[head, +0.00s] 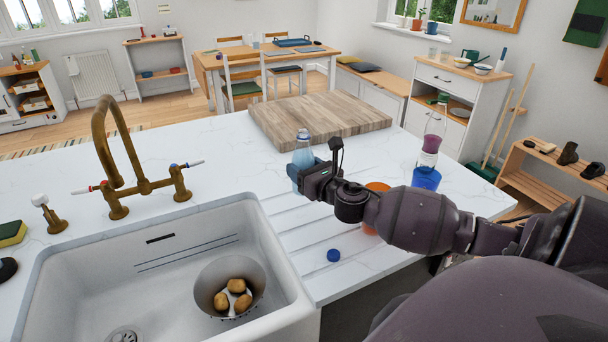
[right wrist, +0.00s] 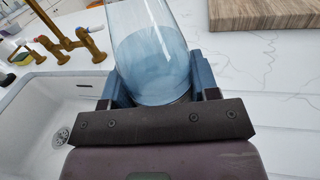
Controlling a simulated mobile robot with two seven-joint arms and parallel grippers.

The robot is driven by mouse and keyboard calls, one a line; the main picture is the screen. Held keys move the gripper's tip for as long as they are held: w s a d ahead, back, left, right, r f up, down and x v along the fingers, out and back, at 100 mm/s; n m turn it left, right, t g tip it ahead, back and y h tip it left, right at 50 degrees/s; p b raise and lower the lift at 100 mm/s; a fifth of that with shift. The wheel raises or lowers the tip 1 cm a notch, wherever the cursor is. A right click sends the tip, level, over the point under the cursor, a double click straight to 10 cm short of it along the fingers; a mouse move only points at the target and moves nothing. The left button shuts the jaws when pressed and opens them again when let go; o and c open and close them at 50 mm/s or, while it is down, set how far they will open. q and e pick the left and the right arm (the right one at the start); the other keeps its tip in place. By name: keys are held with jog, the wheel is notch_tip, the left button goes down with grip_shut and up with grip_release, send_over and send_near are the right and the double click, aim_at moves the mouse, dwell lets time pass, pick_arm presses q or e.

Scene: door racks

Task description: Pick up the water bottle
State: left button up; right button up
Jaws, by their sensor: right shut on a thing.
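The water bottle (head: 302,150) is clear with a bluish tint and stands upright on the grooved white counter, right of the sink. My right gripper (head: 300,177) is shut on its lower part. In the right wrist view the bottle (right wrist: 152,55) sits between the two blue-grey fingers of the gripper (right wrist: 160,88). The gripper and wrist hide part of the bottle in the head view, so I cannot tell if its base touches the counter. My left gripper is not in view.
A white sink (head: 290,275) with a brass tap (head: 115,150) and a colander (head: 205,290) of potatoes is at left. A wooden board (head: 320,118) lies behind the bottle. A blue cap (head: 333,255), orange cup (head: 377,187) and blue cup (head: 427,179) are nearby.

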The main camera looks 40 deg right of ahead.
aim_at(303, 131)
jog(key=shift+r+p, duration=0.7)
jog(key=shift+r, duration=5.45)
